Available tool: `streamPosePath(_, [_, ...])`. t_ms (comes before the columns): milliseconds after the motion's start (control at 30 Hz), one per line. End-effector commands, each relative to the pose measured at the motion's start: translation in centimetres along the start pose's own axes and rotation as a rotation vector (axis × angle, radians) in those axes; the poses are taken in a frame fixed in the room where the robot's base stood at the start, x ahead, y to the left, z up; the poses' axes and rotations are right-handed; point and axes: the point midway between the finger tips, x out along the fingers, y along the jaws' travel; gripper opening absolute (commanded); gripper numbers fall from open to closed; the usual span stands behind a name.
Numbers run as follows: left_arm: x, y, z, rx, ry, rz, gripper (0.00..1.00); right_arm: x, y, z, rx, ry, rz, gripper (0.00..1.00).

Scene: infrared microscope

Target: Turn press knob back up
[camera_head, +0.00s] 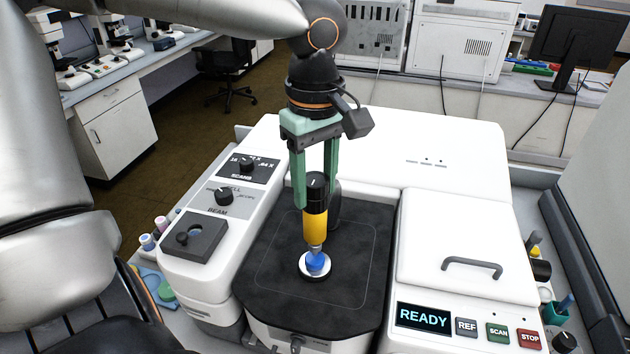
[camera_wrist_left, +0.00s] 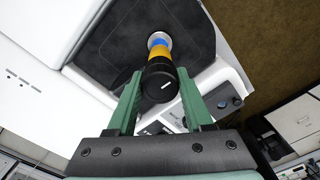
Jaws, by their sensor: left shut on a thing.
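The press knob (camera_head: 317,190) is a black cylinder with a white mark on its top, above a yellow barrel (camera_head: 315,229) and a blue tip (camera_head: 317,262). The blue tip is at a small round white disc (camera_head: 304,272) on the black stage. My left gripper (camera_head: 317,196), with green fingers, comes down from above and is shut on the knob. In the left wrist view the knob (camera_wrist_left: 160,80) sits between the two fingers, its white mark slanting. The exact contact of the blue tip with the disc is hard to tell. My right gripper is not in view.
The white microscope body has a dial panel (camera_head: 224,195) at left and a lid with a grey handle (camera_head: 472,268) at right. A READY display (camera_head: 423,318) and buttons sit at the front right. The black stage (camera_head: 262,290) is otherwise clear around the press.

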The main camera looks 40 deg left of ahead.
Motion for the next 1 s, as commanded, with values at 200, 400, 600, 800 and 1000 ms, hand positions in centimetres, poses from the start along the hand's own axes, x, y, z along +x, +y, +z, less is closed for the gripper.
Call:
streamPosePath(200, [-0.07, 0.07, -0.02, -0.032, 0.001, 0.003, 0.0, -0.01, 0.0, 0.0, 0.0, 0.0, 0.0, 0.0])
streamPosePath(400, [-0.07, 0.07, -0.02, -0.036, 0.001, 0.003, 0.0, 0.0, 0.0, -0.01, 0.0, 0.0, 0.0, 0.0])
streamPosePath(600, [-0.07, 0.07, -0.02, -0.035, 0.001, 0.003, 0.54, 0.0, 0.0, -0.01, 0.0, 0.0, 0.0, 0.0])
streamPosePath(800, [-0.04, 0.04, -0.01, -0.035, 0.001, 0.002, 0.76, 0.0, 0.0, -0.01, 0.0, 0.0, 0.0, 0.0])
streamPosePath(1000, [-0.02, 0.02, -0.01, -0.034, 0.0, 0.001, 0.81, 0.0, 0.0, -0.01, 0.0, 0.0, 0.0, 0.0])
